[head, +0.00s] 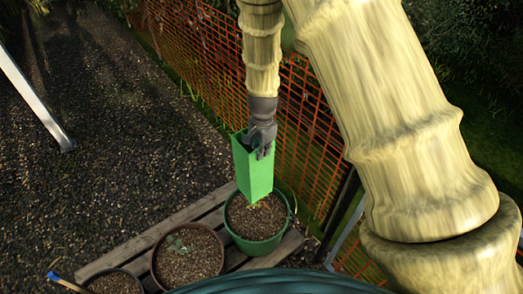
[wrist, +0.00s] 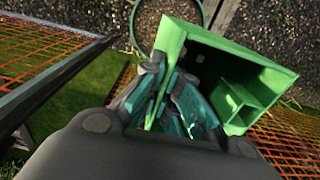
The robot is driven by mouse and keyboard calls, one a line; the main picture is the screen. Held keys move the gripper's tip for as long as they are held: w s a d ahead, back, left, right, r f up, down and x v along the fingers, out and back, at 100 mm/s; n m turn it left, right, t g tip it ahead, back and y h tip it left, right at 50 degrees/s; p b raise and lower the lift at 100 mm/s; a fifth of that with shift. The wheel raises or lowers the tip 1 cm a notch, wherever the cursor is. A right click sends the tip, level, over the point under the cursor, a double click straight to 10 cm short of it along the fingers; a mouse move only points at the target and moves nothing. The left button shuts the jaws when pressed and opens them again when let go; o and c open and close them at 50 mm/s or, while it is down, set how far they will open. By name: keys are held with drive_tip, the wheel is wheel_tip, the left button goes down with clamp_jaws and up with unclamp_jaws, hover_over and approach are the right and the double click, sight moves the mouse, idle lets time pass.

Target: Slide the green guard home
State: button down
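The green guard (head: 252,172) is a tall square open-topped tube. It stands roughly upright over the green pot (head: 243,240) of soil, with its lower end at or just above the soil; I cannot tell if it touches. My gripper (head: 262,145) is at the guard's top rim. In the wrist view my gripper's fingers (wrist: 172,100) are closed over one wall of the guard (wrist: 225,58), one on each side. The guard's open inside faces the camera there. A little pale green growth shows at the guard's foot in the head view.
A brown pot (head: 187,256) with a small plant and another dark pot (head: 115,282) stand left of the green pot on a wooden pallet (head: 190,212). Orange mesh fence (head: 300,120) runs close behind and right.

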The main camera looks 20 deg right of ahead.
drive_tip(key=shift+f, duration=0.15)
drive_tip(key=b, duration=0.3)
hover_over(262, 177)
drive_tip(key=shift+w+f, duration=0.1)
drive_tip(key=shift+f, duration=3.6)
drive_tip(key=shift+f+b, duration=1.5)
drive_tip(key=shift+f, duration=2.25)
